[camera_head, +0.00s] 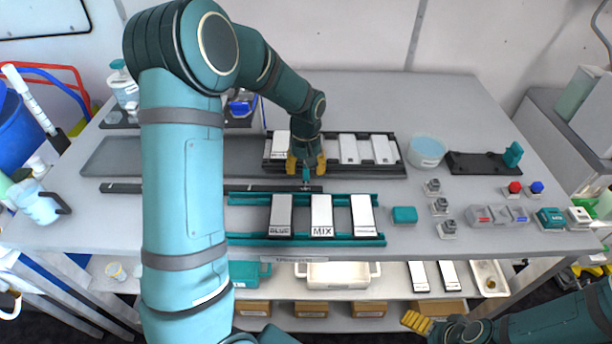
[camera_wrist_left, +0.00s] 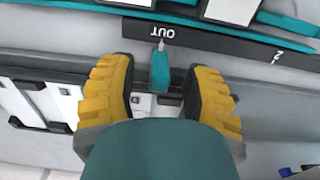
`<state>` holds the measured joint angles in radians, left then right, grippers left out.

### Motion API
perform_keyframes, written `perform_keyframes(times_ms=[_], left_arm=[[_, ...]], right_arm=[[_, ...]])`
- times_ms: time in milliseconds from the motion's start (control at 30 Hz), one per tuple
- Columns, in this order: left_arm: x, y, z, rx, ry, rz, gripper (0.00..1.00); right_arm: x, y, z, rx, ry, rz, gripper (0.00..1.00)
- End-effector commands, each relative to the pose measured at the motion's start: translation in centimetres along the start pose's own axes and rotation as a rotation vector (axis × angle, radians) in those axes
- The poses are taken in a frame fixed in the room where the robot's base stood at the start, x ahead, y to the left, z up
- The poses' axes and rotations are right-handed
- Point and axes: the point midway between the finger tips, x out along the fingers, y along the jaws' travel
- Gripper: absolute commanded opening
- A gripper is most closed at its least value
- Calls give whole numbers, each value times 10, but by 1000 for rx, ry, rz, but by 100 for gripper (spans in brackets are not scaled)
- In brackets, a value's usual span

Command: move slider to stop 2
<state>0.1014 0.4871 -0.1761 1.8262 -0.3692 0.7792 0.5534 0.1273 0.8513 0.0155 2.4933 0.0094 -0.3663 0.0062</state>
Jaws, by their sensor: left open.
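The slider is a small teal block (camera_wrist_left: 160,72) with a thin metal pointer. It is at the "OUT" mark of the black rail (camera_wrist_left: 205,42), and a "2" mark (camera_wrist_left: 277,55) lies further right in the left wrist view. In the head view the slider (camera_head: 306,175) is near the right end of the rail (camera_head: 250,188). My left gripper (camera_head: 306,167) is open over the slider, with a yellow finger on each side and gaps between; it also shows in the left wrist view (camera_wrist_left: 161,85). My right gripper (camera_head: 418,322) is at the lower right, partly seen.
A teal rack (camera_head: 240,201) with white plates, labelled "BLUE" and "MIX" among others, stands in front of the rail. A dark tray (camera_head: 396,170) with white plates lies behind it. A round container (camera_head: 427,150) and several knobs and buttons are to the right.

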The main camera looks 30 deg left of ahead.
Motion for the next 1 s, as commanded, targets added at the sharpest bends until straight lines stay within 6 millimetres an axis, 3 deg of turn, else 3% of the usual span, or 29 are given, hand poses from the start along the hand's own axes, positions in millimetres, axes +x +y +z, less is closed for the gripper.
perform_keyframes(times_ms=[200, 567, 667, 700, 733, 1000], left_arm=[[22, 0, 0, 1, -1, 0, 48], [25, 0, 0, 0, 0, 0, 48], [25, 0, 0, 0, 0, 0, 19], [25, 0, 0, 0, 0, 0, 5], [25, 0, 0, 0, 0, 0, 0], [26, 0, 0, 0, -1, 0, 0]], right_arm=[[3, 1, 1, -1, -2, 0, 96], [3, 1, 1, -1, -3, 0, 96], [3, 1, 1, -1, -3, 0, 96], [3, 1, 1, -1, -2, 0, 96], [3, 1, 1, -1, -2, 0, 96], [3, 1, 1, -1, -2, 0, 96]])
